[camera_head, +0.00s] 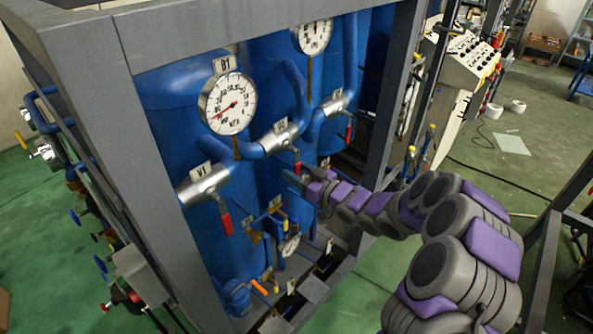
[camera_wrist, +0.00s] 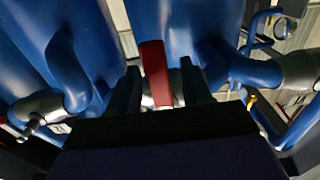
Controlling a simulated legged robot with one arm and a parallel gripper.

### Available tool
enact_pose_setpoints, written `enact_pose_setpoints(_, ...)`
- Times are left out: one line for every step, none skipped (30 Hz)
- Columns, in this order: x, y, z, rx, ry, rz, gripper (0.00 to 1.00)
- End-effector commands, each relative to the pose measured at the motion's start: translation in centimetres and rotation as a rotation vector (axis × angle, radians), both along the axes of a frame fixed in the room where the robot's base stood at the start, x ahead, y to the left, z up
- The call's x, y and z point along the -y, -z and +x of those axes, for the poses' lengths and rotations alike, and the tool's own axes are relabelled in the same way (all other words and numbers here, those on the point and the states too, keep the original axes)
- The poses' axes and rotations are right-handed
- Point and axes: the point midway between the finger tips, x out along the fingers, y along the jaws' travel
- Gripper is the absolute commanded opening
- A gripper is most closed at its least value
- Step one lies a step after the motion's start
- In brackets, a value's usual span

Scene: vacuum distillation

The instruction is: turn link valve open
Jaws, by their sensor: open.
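The valve in the middle (camera_head: 280,138) is a silver body on the blue pipe between the blue tanks, with a tag on it. Its red handle (camera_head: 297,158) hangs down. My gripper (camera_head: 297,178) is at the lower part of this handle. In the wrist view my gripper (camera_wrist: 160,70) is open, with the red handle (camera_wrist: 154,70) between its two dark fingers, nearer the left finger. I cannot tell whether a finger touches it. The handle's lower end is partly hidden by my gripper in the head view.
A left valve (camera_head: 203,185) and a right valve (camera_head: 336,104) also have hanging red handles. Gauges (camera_head: 227,104) sit above the pipes.

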Motion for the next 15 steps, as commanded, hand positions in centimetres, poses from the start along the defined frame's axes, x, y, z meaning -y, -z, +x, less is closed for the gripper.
enact_pose_setpoints(-0.09,-0.02,0.11,0.0,0.0,0.0,0.49)
enact_pose_setpoints(-0.1,-0.03,0.16,0.0,0.0,0.001,0.49)
enact_pose_setpoints(-0.13,-0.03,0.2,0.0,0.0,0.001,0.49)
enact_pose_setpoints(-0.16,-0.02,0.23,0.0,0.0,0.001,0.49)
enact_pose_setpoints(-0.17,-0.02,0.24,-0.001,0.0,0.002,0.49)
enact_pose_setpoints(-0.09,-0.02,0.25,-0.001,0.0,0.002,0.49)
enact_pose_setpoints(-0.02,-0.03,0.25,-0.002,0.0,0.003,0.49)
enact_pose_setpoints(0.05,-0.02,0.25,-0.002,0.0,0.003,0.49)
enact_pose_setpoints(0.13,-0.03,0.24,-0.001,0.001,0.003,0.49)
enact_pose_setpoints(0.15,-0.03,0.25,-0.001,0.001,0.003,0.49)
enact_pose_setpoints(0.16,-0.03,0.24,-0.001,0.001,0.003,0.49)
enact_pose_setpoints(0.15,-0.02,0.24,-0.001,0.001,0.003,0.47)
enact_pose_setpoints(0.11,-0.02,0.24,-0.002,0.0,0.003,0.44)
enact_pose_setpoints(0.06,-0.01,0.24,-0.002,0.0,0.003,0.41)
enact_pose_setpoints(-0.03,0.01,0.24,-0.001,0.0,0.002,0.37)
